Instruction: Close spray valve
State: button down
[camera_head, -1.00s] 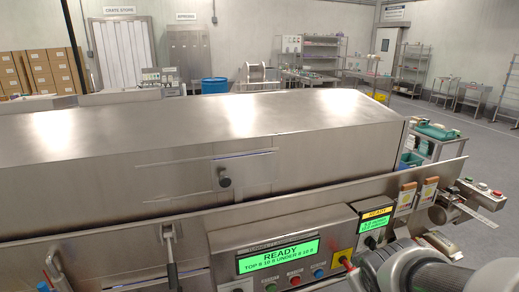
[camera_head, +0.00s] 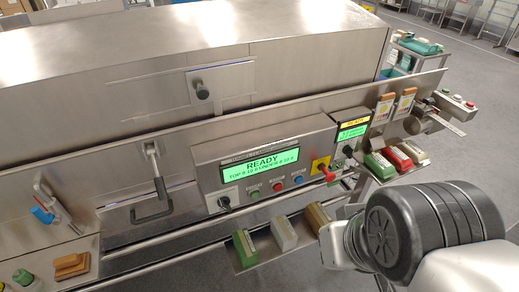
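A small valve with a blue handle (camera_head: 43,214) sits on a metal pipe on the front panel at the far left; no label on it is legible. I cannot tell from the picture which of these is the spray valve. A red handle on a yellow plate (camera_head: 321,167) sits at the right end of the control panel. My arm reaches in from the lower right; my gripper does not show.
The control panel (camera_head: 263,168) shows a green READY display above colored buttons. Green, white and brown blocks (camera_head: 284,234) sit on a tray below it. Green, red and white brushes or blocks (camera_head: 400,160) lie at the right. Grey floor is free at the far right.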

aim_at(48, 218)
jog(key=u, duration=1.9)
